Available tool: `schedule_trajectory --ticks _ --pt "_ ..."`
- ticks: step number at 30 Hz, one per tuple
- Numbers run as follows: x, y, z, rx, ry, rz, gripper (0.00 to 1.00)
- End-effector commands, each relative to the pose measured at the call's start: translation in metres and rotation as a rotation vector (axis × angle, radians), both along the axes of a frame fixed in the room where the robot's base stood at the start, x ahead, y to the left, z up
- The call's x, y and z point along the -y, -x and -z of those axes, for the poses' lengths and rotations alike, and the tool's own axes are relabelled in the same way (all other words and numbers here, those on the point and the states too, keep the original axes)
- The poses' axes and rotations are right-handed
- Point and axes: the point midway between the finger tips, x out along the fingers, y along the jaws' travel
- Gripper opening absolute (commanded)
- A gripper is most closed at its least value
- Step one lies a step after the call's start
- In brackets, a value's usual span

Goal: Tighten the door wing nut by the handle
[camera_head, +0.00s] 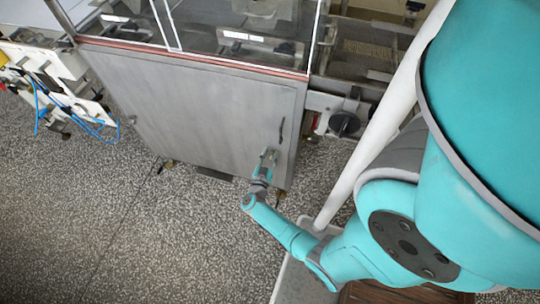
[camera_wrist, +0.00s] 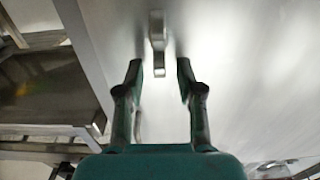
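The grey metal door (camera_head: 185,105) has a dark vertical handle (camera_head: 282,131) near its right edge. My gripper (camera_head: 269,154) is at the door face, just below and left of the handle. In the wrist view my gripper (camera_wrist: 159,70) is open, with a finger on each side and a clear gap between them. A small grey wing nut (camera_wrist: 157,32) stands out from the door just beyond the fingertips, roughly centred on the gap. The fingers do not visibly touch it. In the head view I cannot make out the wing nut apart from my gripper.
Glass panels (camera_head: 240,38) sit above the door. A black round knob (camera_head: 344,123) is right of the door. White equipment with blue hoses (camera_head: 68,108) stands at the left. The speckled floor (camera_head: 75,215) in front of the door is mostly clear.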

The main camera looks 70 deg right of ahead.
Motion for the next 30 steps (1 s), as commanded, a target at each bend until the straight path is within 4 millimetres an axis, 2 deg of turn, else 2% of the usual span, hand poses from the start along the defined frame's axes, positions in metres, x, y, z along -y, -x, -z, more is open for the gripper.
schedule_trajectory --ticks 1,3,4,17,23,30 --pt "0.0 0.0 0.0 0.0 0.0 0.0 0.23" --pt "0.0 0.0 0.0 0.0 0.0 0.0 0.05" --pt "0.0 0.0 0.0 0.0 0.0 0.0 0.0" --pt "0.0 0.001 0.0 0.039 -0.003 0.0 0.0" --pt "0.0 0.005 0.001 0.146 -0.011 0.001 0.0" --pt "0.0 0.011 0.002 0.354 -0.029 0.001 0.0"
